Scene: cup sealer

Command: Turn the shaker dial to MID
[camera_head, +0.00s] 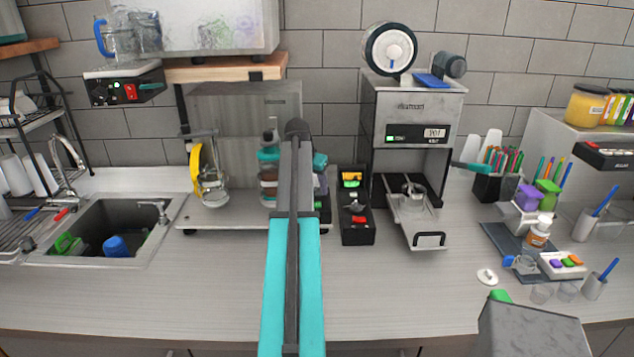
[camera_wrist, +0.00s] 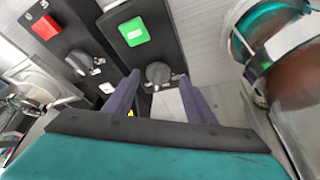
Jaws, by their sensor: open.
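In the wrist view, a dark round dial (camera_wrist: 158,72) sits on a black panel (camera_wrist: 150,22) below a green square button (camera_wrist: 134,31). I take this to be the shaker dial. My gripper (camera_wrist: 159,78) is open, its two purple fingers on either side of the dial; I cannot tell whether they touch it. Small white and yellow marks lie by the dial, too small to read, so its setting cannot be told. In the head view, my teal arm hides this dial and the fingers.
A second black panel with a red button (camera_wrist: 45,27) and a dark knob (camera_wrist: 80,62) is to the left in the wrist view. A glass vessel with brown contents (camera_wrist: 290,85) is close on the right. In the head view, a black control box (camera_head: 357,232) stands right of my arm.

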